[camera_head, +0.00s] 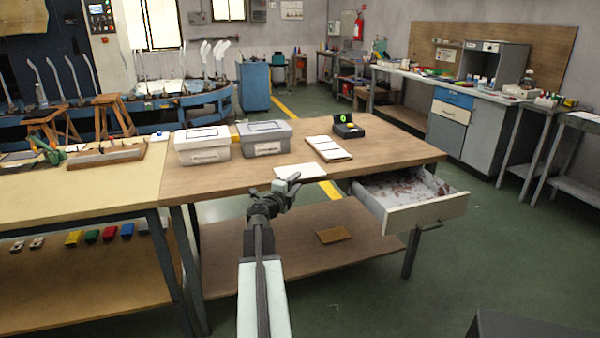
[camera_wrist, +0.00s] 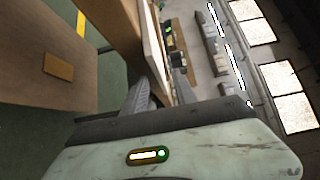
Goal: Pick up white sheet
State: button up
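The white sheet (camera_head: 301,172) lies flat at the front edge of the brown wooden table, left of a white booklet-like pad. My gripper (camera_head: 285,188) is at that front edge, just before the sheet, and covers part of it. In the wrist view, turned on its side, the two dark fingers (camera_wrist: 160,62) stand apart. The pale edge of the sheet (camera_wrist: 154,45) shows between them, beside the tabletop's edge. I cannot tell whether either finger touches it.
Two grey lidded bins (camera_head: 264,138) and a small black device (camera_head: 348,127) stand on the table. The white pad (camera_head: 328,148) lies right of the sheet. An open drawer (camera_head: 428,212) juts out at the right. A brown piece (camera_head: 334,235) lies on the lower shelf.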

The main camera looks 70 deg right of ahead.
jog(key=shift+d, duration=0.55)
jog(key=shift+a, duration=0.1)
grip_shut()
jog(key=shift+r, duration=0.1)
